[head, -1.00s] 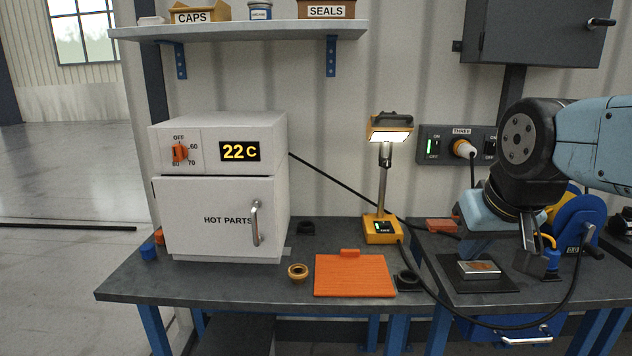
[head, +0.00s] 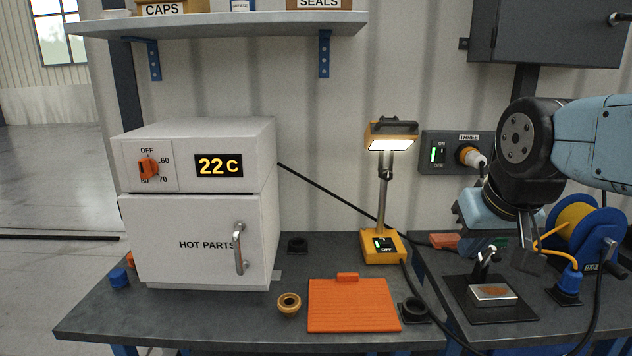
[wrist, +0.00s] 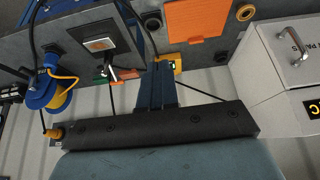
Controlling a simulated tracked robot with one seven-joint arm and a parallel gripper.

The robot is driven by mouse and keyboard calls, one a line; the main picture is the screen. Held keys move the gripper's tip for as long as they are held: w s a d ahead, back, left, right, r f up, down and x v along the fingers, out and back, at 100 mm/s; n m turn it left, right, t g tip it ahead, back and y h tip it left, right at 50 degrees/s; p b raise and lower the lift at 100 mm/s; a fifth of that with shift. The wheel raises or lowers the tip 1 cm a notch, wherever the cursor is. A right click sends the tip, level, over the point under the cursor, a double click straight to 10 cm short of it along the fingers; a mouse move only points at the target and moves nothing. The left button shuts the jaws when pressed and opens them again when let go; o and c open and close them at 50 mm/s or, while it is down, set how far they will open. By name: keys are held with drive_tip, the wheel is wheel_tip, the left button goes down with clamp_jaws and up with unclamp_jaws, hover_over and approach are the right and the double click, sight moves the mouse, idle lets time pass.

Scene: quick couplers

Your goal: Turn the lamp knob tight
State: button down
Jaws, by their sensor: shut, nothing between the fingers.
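The lamp (head: 392,140) is a yellow work lamp, lit, on a grey post. Its yellow base (head: 381,247) has a green-lit switch and stands on the bench near the wall. I cannot clearly make out its knob. My gripper (head: 483,228) is over the bench to the right of the lamp, apart from it. In the wrist view my gripper (wrist: 160,66) is shut and empty, with its dark fingers side by side. There the fingertips overlap the line of sight beside the lamp base (wrist: 178,66), and they hide part of it.
A white hot-parts oven (head: 205,240) stands left. An orange mat (head: 352,312), a brass ring (head: 289,304) and a black ring (head: 414,311) lie in front of the lamp. A black plate fixture (head: 470,308), cable reel (head: 590,240) and wall socket box (head: 440,152) are right.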

drive_tip(key=w+t, duration=0.3)
drive_tip(key=w, duration=1.4)
drive_tip(key=t, duration=0.6)
approach(384, 187)
drive_tip(key=s+d+r, duration=0.1)
drive_tip(key=s+r, duration=0.4)
drive_tip(key=s, duration=0.4)
drive_tip(key=w+f+t, duration=0.1)
drive_tip(key=w+f, duration=0.1)
drive_tip(key=w, duration=0.4)
drive_tip(key=w+f+t, duration=0.2)
drive_tip(key=w+f, duration=0.1)
drive_tip(key=w, duration=0.4)
drive_tip(key=shift+w+d+f, duration=0.15)
drive_tip(key=shift+d+f, duration=0.1)
drive_tip(key=shift+f, duration=0.1)
drive_tip(key=shift+a+r, duration=0.1)
drive_tip(key=shift+a, duration=0.85)
drive_tip(key=shift+a+r, duration=0.1)
drive_tip(key=shift+a, duration=0.35)
